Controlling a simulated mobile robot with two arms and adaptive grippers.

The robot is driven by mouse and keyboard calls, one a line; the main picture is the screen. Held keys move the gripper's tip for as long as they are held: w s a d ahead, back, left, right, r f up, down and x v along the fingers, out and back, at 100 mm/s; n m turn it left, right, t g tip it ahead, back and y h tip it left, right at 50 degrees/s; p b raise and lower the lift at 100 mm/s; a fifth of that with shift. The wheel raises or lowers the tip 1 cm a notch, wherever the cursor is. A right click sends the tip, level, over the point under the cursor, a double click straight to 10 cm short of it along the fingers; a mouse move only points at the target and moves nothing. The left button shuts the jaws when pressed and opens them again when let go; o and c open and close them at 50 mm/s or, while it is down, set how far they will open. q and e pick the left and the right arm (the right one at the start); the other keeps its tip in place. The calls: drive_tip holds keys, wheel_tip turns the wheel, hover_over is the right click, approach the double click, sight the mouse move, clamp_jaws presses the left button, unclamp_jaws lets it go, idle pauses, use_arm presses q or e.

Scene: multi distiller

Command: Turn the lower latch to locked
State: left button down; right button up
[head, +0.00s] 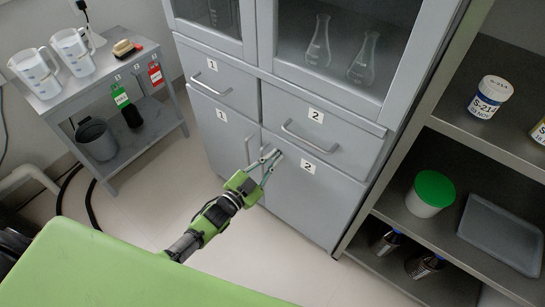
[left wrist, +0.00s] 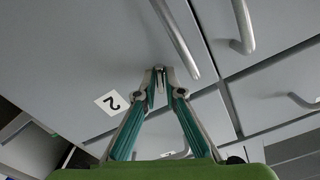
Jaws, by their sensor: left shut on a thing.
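My left gripper (head: 270,157) is at the upper left corner of the grey lower door marked 2 (head: 310,205). In the left wrist view its fingertips (left wrist: 159,74) are close together in front of this door, near its label 2 (left wrist: 112,102). They are shut on a small part between them, which I take for the lower latch. The fingers cover most of it, so I cannot tell which way it is turned. A long bar handle (left wrist: 184,40) runs close beside the fingertips. My right gripper is not in view.
Above are drawer 2 with its bar handle (head: 308,137) and glass doors with flasks (head: 318,42). Lower door 1 (head: 222,130) is to the left. A shelf with a green-lidded tub (head: 431,192) stands right; a side table with jugs (head: 72,50) stands left.

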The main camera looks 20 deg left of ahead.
use_arm(q)
drive_tip(key=n, duration=0.3)
drive_tip(key=shift+n+p, duration=0.3)
drive_tip(key=shift+n, duration=0.8)
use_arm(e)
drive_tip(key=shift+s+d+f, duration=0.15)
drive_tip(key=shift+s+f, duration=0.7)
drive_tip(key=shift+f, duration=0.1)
use_arm(q)
drive_tip(key=c, duration=2.1)
unclamp_jaws()
drive_tip(key=shift+c, duration=0.2)
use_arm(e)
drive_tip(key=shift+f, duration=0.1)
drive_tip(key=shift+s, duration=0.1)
use_arm(q)
drive_tip(key=shift+s, duration=0.1)
drive_tip(key=v, duration=1.2)
